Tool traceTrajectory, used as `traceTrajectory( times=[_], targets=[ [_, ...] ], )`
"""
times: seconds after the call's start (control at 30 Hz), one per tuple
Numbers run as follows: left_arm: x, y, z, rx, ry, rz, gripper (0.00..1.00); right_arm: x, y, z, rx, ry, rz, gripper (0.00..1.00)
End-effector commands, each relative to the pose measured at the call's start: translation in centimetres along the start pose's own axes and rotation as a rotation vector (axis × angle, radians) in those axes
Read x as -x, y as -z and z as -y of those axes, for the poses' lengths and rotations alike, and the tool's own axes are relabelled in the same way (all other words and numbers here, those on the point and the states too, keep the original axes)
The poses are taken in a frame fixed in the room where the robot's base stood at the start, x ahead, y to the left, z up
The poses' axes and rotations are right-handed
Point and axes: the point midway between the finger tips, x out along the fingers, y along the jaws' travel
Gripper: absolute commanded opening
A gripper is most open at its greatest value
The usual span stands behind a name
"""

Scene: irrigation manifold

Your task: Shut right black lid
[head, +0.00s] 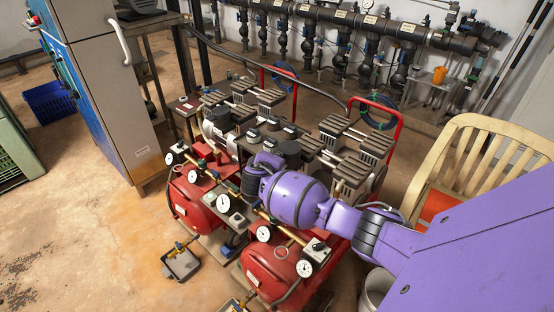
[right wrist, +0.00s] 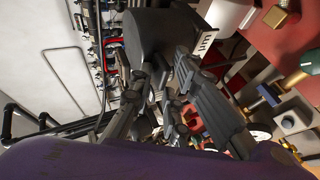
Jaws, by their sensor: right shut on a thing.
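My right gripper (head: 268,160) reaches in from the right and is at the left side of the right lid. In the right wrist view, its two dark fingers (right wrist: 156,75) are closed against the dark cylindrical lid (right wrist: 155,35). The fingers and wrist hide part of the contact. I cannot tell whether the lid is fully down. My left gripper is out of view.
Red tanks (head: 195,204) with pressure gauges (head: 223,202) and brass fittings sit below my right arm. Grey finned cylinder heads (head: 376,143) and red handles (head: 386,103) stand behind. A cream chair (head: 470,140) is at the right.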

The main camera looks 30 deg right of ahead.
Motion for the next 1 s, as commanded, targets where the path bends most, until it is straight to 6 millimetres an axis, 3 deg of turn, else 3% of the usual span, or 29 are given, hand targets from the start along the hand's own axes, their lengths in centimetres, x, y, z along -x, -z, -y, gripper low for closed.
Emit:
traceTrajectory(
  times=[0.03, 0.3, 0.33, 0.4, 1.0],
  targets=[
    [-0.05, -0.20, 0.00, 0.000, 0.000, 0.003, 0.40, -0.33, -0.95, 1.43, 0.003, 0.020, 0.014, 0.00],
    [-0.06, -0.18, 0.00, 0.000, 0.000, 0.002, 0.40, -0.33, -1.00, 1.61, 0.004, 0.021, 0.015, 0.00],
    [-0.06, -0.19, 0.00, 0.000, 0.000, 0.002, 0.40, -0.33, -1.00, 1.63, 0.004, 0.021, 0.015, 0.17],
    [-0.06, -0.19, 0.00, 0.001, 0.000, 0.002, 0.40, -0.33, -1.01, 1.66, 0.005, 0.022, 0.015, 0.26],
    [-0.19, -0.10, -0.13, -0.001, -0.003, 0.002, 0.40, -0.37, -1.17, 1.12, 0.005, 0.015, 0.019, 0.27]
  ],
)
